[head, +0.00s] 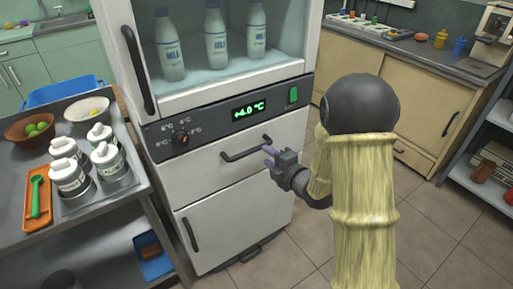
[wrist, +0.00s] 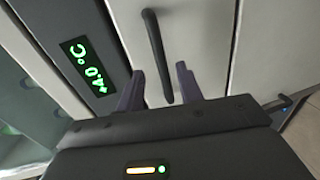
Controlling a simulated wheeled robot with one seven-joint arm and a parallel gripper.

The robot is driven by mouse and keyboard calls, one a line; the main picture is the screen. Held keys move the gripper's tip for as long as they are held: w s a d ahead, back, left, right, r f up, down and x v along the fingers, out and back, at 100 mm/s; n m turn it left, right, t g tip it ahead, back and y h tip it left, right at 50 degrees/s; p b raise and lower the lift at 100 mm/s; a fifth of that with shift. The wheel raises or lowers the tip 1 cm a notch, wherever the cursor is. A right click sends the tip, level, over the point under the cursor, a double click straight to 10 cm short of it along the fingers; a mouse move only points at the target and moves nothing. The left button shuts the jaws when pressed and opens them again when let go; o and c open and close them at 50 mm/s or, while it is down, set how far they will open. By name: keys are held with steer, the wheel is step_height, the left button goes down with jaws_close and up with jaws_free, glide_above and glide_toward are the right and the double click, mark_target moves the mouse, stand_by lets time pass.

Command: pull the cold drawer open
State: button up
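The cold drawer (head: 225,165) is the white front panel below the control strip with the green +4.0 °C display (head: 248,110). It looks closed, flush with the cabinet. Its dark bar handle (head: 246,148) runs across the upper part of the panel. My gripper (head: 269,156) is at the handle's right end. In the wrist view, my gripper (wrist: 159,88) is open, its two purple-grey fingers apart. The handle (wrist: 158,55) reaches between the fingertips with a gap on each side. Whether a finger touches it is not clear.
A glass compartment with milk bottles (head: 214,38) is above. A lower door with a handle (head: 190,234) is below. A steel table (head: 22,165) with white-lidded jars (head: 68,176) and bowls stands at left. Tiled floor (head: 420,235) is open at right.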

mark_target(257, 148)
steer(key=x, duration=0.7)
steer(key=shift+w+a+f, duration=0.1)
steer(key=shift+w+a, duration=0.1)
steer(key=shift+w, duration=0.05)
jaws_close()
